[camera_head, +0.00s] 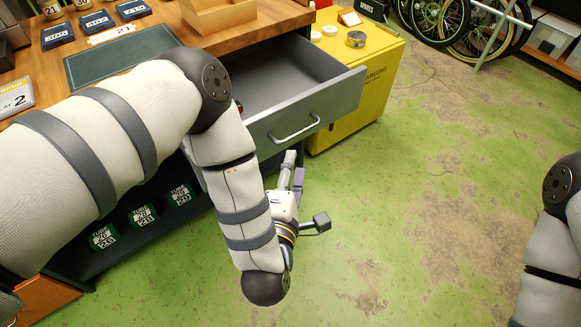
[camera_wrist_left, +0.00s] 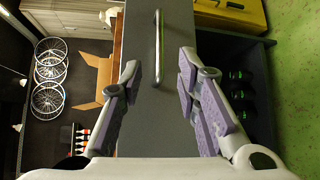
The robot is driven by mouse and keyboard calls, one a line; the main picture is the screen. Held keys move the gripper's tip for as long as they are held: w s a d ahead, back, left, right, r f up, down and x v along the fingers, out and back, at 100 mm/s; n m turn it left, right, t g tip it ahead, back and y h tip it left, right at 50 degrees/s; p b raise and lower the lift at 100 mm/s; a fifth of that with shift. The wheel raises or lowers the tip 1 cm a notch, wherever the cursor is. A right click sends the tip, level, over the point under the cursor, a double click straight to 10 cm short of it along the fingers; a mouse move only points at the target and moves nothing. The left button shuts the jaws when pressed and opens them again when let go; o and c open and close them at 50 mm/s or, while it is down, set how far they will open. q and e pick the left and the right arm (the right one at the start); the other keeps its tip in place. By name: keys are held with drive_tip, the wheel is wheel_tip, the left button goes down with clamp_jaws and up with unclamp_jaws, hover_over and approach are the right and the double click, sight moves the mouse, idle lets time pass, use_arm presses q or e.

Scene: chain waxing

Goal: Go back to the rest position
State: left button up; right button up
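My left gripper (camera_head: 291,172) hangs below and in front of the open grey drawer (camera_head: 345,98) in the head view. In the left wrist view my left gripper (camera_wrist_left: 159,72) is open, with its purple-padded fingers apart and nothing between them. The drawer's bar handle (camera_head: 294,130) is clear of the fingers; it also shows ahead of them in the left wrist view (camera_wrist_left: 157,48). The drawer looks empty where its inside shows. My right arm shows at the right edge of the head view, but its gripper is out of view.
A wooden workbench (camera_head: 168,14) carries a dark mat (camera_head: 118,58), blue boxes and an open cardboard box (camera_head: 222,14). A yellow cabinet (camera_head: 372,85) stands right of the drawer. Green tube boxes (camera_head: 142,214) sit on the shelf below.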

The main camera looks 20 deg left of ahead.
use_arm(q)
drive_tip(key=shift+s, duration=0.15)
drive_tip(key=s+a+f+m+g+h+p, duration=0.2)
drive_tip(key=s+a+f+m+g+h, duration=0.15)
drive_tip(key=s+f+m+g, duration=0.8)
drive_tip(key=s+a+r+m+g+y, duration=0.1)
drive_tip(key=s+a+m+g, duration=0.2)
drive_tip(key=s, duration=0.9)
drive_tip(key=s+a+r+m+g+p, duration=0.1)
drive_tip(key=s+a+m+g, duration=0.3)
drive_tip(key=s, duration=0.9)
drive_tip(key=shift+a+m+y, duration=0.35)
drive_tip(key=shift+a+m, duration=0.25)
drive_tip(key=shift+m, duration=0.45)
use_arm(e)
drive_tip(key=shift+t, duration=0.8)
drive_tip(key=w+r, duration=0.3)
drive_tip(key=r, duration=0.1)
drive_tip(key=shift+w, duration=0.4)
use_arm(q)
drive_tip(key=shift+w+r, duration=0.1)
drive_tip(key=shift+w, duration=0.05)
